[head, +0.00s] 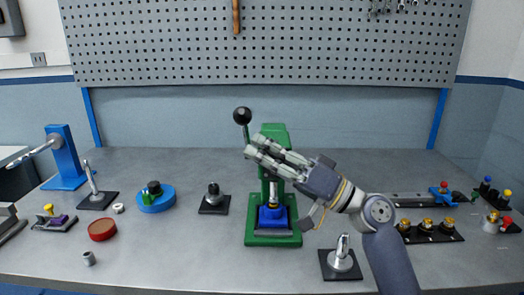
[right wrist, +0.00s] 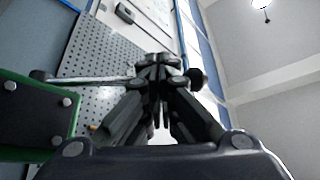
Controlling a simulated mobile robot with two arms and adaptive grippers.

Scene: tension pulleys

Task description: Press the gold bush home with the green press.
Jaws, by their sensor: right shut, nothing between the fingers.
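The green press (head: 253,231) stands in the middle of the bench. A blue block (head: 272,216) sits on its base under the silvery ram (head: 273,190). I cannot make out a gold bush in it. The press lever ends in a black knob (head: 242,116), up and left of the column. My right gripper (head: 250,148) is shut and empty, just below the knob, in front of the press top. In the right wrist view its closed fingers (right wrist: 158,100) cross the lever rod (right wrist: 95,79), with the knob (right wrist: 197,78) to their right; contact is unclear. My left gripper is out of view.
Several gold-topped parts sit in a black rack (head: 444,238) at right. A silver part on a black plate (head: 341,262) stands front right of the press. A black fixture (head: 214,202), blue disc (head: 157,203) and red disc (head: 102,230) lie left. The front-centre bench is clear.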

